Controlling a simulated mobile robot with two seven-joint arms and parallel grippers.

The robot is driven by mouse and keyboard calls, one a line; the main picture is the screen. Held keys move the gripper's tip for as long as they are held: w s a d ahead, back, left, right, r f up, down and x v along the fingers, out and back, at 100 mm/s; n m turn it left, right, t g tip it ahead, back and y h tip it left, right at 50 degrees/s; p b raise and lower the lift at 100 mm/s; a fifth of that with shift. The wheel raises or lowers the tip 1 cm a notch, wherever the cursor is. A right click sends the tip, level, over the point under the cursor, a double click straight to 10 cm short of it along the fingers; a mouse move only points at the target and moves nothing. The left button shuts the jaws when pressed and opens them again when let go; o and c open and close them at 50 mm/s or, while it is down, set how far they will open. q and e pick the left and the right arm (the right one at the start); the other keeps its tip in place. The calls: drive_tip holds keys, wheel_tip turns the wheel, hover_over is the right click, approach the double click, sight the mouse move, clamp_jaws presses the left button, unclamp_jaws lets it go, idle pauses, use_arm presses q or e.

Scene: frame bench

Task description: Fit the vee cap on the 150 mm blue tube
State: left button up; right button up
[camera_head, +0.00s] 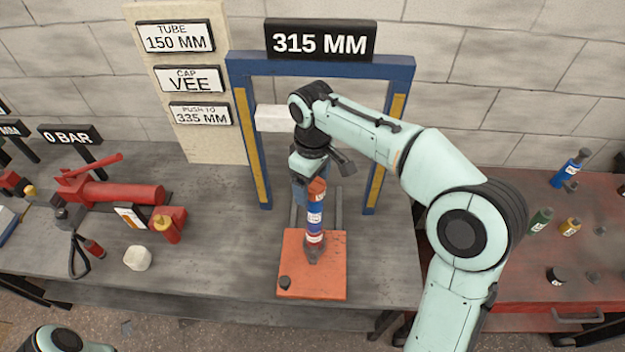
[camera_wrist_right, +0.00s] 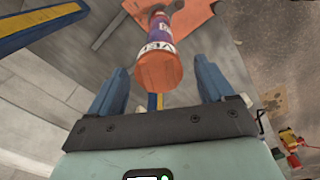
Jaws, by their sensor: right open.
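The blue tube (camera_head: 315,215) stands upright over the orange base plate (camera_head: 300,268) under the blue frame. An orange-red cap (camera_head: 317,187) sits at the tube's top end, and in the right wrist view this cap (camera_wrist_right: 160,70) has a white band with letters that look like VEE. The lower end of the tube meets a dark fitting. My right gripper (camera_head: 306,182) is beside the capped end; in the right wrist view its two blue fingers (camera_wrist_right: 162,80) are apart, with the cap showing beyond the gap between them. Contact cannot be told. My left gripper is out of view.
The frame's blue posts and yellow strips (camera_head: 375,150) flank my right arm, with a 315 MM sign (camera_head: 320,41) on top. A red pump (camera_head: 120,192) and a pale lump (camera_head: 138,258) lie left. A red table (camera_head: 520,270) with several bottles stands right.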

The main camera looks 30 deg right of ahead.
sight(313, 183)
drive_tip(key=shift+r, duration=0.15)
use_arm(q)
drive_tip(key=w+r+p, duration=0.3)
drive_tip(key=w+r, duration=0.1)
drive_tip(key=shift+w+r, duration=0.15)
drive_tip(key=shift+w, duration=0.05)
use_arm(e)
wheel_tip(313, 183, up, 13)
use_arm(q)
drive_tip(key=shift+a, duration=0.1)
